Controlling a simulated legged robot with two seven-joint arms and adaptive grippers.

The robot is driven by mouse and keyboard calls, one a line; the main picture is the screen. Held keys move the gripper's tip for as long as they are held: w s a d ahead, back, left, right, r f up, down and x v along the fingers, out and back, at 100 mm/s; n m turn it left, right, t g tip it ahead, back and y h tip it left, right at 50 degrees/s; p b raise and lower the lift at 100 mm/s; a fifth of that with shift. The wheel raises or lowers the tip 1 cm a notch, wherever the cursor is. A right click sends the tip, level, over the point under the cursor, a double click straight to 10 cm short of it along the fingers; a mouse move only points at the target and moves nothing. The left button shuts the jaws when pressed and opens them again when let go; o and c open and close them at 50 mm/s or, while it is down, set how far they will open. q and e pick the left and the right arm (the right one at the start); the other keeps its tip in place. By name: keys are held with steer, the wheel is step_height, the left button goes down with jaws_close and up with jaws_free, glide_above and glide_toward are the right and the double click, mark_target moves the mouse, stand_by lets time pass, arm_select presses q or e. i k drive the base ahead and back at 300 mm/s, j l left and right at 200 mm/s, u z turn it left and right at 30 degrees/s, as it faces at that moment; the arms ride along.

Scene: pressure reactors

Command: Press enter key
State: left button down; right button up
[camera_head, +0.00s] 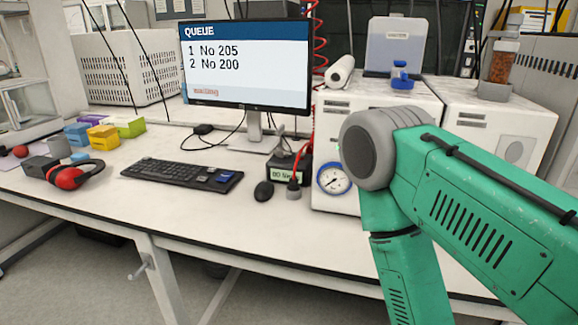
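A black keyboard (170,172) lies flat on the white table, in front of the monitor (247,64). One larger blue key (225,178) stands out near the keyboard's right end; its label is too small to read. The monitor shows "QUEUE", "1 No 205", "2 No 200" and a small line that seems to read "waiting". My green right arm comes in from the right, bends at a grey joint over the table's right part, and runs down out of the picture. Its gripper is out of view. My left arm and gripper are not in view. Nothing touches the keyboard.
A black mouse (264,191) lies right of the keyboard. Red and black ear muffs (74,175) and coloured boxes (100,134) lie to its left. A white reactor unit with a gauge (333,179) stands behind my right arm. The table's front strip (200,213) is clear.

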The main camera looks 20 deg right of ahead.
mark_target(225, 176)
steer(key=i+j+z, duration=0.15)
steer(key=j+z, duration=0.25)
steer(key=i+j+z, duration=0.1)
steer(key=j+z, duration=0.75)
steer(key=j, duration=0.15)
steer(key=j+z, duration=0.4)
steer(key=k+j, duration=0.05)
steer(key=j, duration=0.05)
